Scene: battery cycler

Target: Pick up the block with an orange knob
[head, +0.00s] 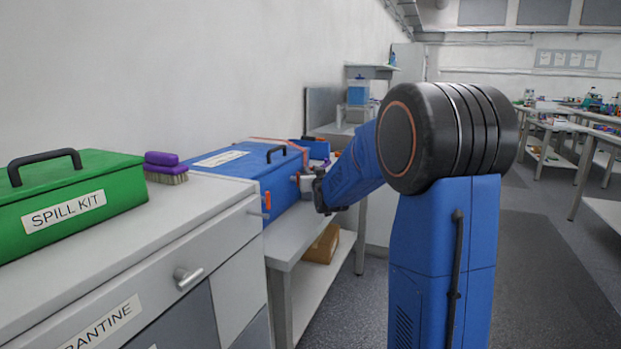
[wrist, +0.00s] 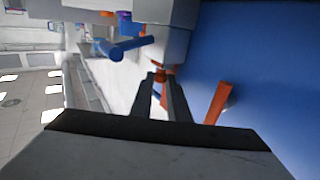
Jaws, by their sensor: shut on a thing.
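The block (wrist: 176,38) is pale grey and shows at the top middle of the wrist view, close beside a large blue surface. Its orange knob (wrist: 161,71) sits between my fingertips. My gripper (wrist: 160,78) is shut on this knob, with dark fingers to either side. In the head view my gripper (head: 319,190) is beside the blue box's right end, where a small part of the pale block (head: 305,184) shows. My gripper hides most of the knob there. I cannot tell whether the block is touching the box.
The blue box (head: 277,185), with a dark handle and orange edging, stands on a grey bench. An orange lever (wrist: 218,102) is close to my fingers on the right. A green spill kit (head: 75,195) and a purple brush (head: 165,166) rest on the left cabinet.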

